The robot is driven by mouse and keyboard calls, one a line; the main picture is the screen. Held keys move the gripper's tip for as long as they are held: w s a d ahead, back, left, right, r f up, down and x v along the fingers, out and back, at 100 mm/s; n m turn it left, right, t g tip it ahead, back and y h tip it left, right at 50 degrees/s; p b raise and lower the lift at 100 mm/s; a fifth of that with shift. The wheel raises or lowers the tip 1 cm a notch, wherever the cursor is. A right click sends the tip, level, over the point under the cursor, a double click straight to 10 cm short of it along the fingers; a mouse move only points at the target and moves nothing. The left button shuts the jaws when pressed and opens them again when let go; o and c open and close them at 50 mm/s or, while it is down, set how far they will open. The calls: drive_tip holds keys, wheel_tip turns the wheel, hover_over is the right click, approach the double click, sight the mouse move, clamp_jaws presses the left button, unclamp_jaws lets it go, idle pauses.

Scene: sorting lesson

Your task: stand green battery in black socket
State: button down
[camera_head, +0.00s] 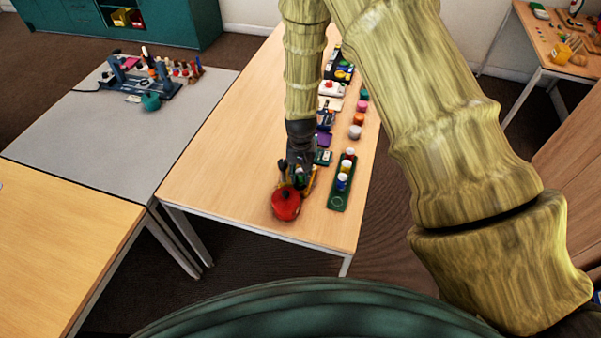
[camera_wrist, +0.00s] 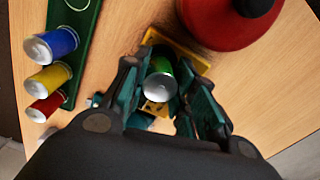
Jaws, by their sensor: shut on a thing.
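The green battery (camera_wrist: 160,82) is between the fingers of my gripper (camera_wrist: 158,92), with its silver end facing the wrist camera. In the head view a little green of the battery (camera_head: 300,180) shows at my gripper (camera_head: 301,172), low over the table. A yellow piece with black marks (camera_wrist: 190,52) lies under or just behind the battery; I cannot tell whether they touch. The green tray (camera_head: 337,206) stands to the right in the head view, with blue, yellow and red batteries upright. A ring-shaped empty socket (camera_head: 338,200) shows at its near end; its colour is hard to tell.
A red round object with a black knob (camera_head: 286,205) is close beside my gripper. Several coloured items, including an orange one (camera_head: 358,118), line the table behind. The table's near left part (camera_head: 220,190) is clear. A grey table (camera_head: 80,150) stands at left.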

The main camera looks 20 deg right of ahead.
drive_tip(key=shift+f, duration=0.4)
drive_tip(key=c, duration=1.4)
unclamp_jaws()
drive_tip(key=shift+c, duration=0.2)
drive_tip(key=shift+r, duration=0.1)
drive_tip(key=shift+r+p, duration=3.2)
drive_tip(key=shift+r, duration=2.25)
drive_tip(key=shift+r, duration=0.1)
wheel_tip(320, 180, up, 6)
drive_tip(key=p, duration=0.4)
hover_over(301, 171)
